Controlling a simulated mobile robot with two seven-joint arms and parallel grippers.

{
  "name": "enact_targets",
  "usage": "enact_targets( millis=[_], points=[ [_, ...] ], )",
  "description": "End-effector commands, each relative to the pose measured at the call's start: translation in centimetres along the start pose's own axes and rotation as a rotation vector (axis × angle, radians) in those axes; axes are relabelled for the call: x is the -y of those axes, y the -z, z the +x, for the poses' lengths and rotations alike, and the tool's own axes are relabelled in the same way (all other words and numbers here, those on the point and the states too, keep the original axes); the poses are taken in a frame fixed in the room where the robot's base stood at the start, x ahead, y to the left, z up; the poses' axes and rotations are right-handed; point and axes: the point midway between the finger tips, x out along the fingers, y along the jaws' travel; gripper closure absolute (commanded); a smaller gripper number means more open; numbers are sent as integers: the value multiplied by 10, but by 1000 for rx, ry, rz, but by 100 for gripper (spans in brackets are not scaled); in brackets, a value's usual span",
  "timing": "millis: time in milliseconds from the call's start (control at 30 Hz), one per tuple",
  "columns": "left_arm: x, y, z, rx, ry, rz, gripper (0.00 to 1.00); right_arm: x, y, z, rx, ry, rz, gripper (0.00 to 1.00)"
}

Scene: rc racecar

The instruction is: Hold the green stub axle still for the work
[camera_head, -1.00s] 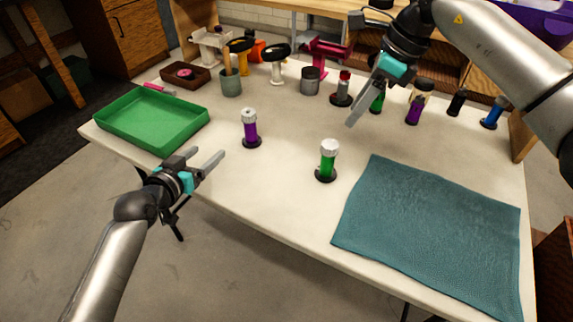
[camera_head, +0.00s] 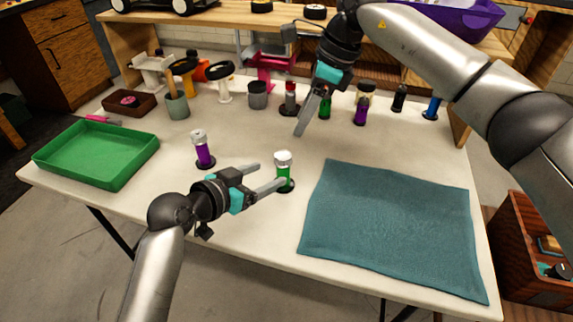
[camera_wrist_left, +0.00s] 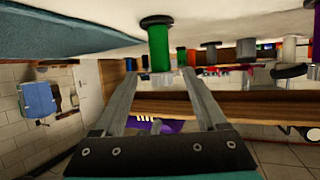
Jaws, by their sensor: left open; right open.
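The green stub axle (camera_head: 284,171) stands upright on its round dark base on the table, with a pale silver cap on top. My left gripper (camera_head: 271,174) is open and level beside it, its fingertips pointing right at the axle. In the left wrist view, which is upside down, the green axle (camera_wrist_left: 159,48) shows between the two finger lines, at or just past the tips. I cannot tell whether a finger touches it. My right gripper (camera_head: 308,118) is open and empty above the table, behind the green axle.
A purple axle (camera_head: 204,150) stands left of the green one. A green tray (camera_head: 95,175) lies at the left, a teal cloth (camera_head: 390,230) at the right. Several coloured parts stand along the back, including another green one (camera_head: 325,107) near my right gripper.

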Motion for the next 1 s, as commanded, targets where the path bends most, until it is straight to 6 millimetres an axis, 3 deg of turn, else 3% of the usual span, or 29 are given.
enact_targets(
  millis=[600, 1000],
  points=[
    [0, 1, 84, -1, 1, -2, 26, 0, 0, 0, 0, 0, 0, 50],
    [0, 0, 104, 0, 1, -1, 26, 0, 0, 0, 0, 0, 0, 50]
  ],
)
